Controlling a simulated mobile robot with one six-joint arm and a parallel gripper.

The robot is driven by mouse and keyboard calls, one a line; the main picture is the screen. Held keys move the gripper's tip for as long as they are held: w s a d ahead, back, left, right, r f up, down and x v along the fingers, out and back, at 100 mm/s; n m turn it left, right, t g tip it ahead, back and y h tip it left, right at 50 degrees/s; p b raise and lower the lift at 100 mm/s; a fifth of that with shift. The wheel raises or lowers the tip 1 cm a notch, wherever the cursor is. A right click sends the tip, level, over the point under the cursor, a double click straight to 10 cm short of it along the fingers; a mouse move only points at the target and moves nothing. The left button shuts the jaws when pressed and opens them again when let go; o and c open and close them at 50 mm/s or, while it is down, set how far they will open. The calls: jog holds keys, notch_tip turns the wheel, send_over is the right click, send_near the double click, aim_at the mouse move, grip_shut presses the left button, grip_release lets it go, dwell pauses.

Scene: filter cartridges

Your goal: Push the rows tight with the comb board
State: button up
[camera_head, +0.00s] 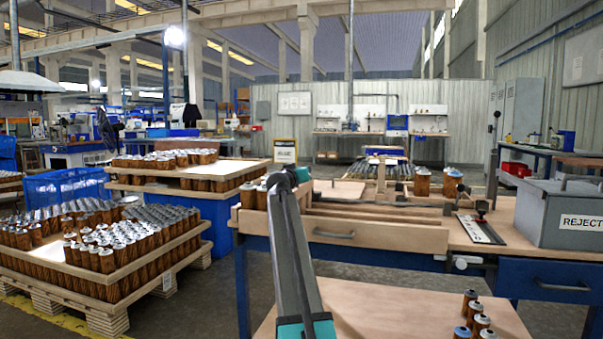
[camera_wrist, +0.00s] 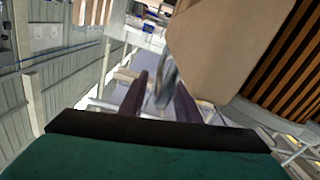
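Filter cartridges with brown pleated sides and grey tops stand in rows (camera_head: 120,236) in a wooden-walled pallet crate (camera_head: 150,262) at left. Some stand higher, on top of the others. A second stack (camera_head: 205,184) stands behind, with a pale board (camera_head: 235,168) and more cartridges on it. I cannot pick out the comb board with certainty. My gripper (camera_wrist: 160,100) shows two dark fingers apart in the wrist view, with nothing clearly held between them. In that view a tan surface (camera_wrist: 225,40) and a brown slatted surface (camera_wrist: 285,70) are close on the right. My arm hides part of the bench in the head view.
A grey REJECT bin (camera_head: 575,220) stands at right. Several cartridges (camera_head: 473,318) stand on the near tabletop (camera_head: 400,310). Floor shows between crate and bench.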

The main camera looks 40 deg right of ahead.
jog(key=shift+s, duration=0.1)
jog(key=shift+p+v, duration=0.55)
jog(key=shift+v, duration=0.8)
jog(key=p+v, duration=0.3)
jog(key=v, duration=0.8)
jog(key=shift+a, duration=0.1)
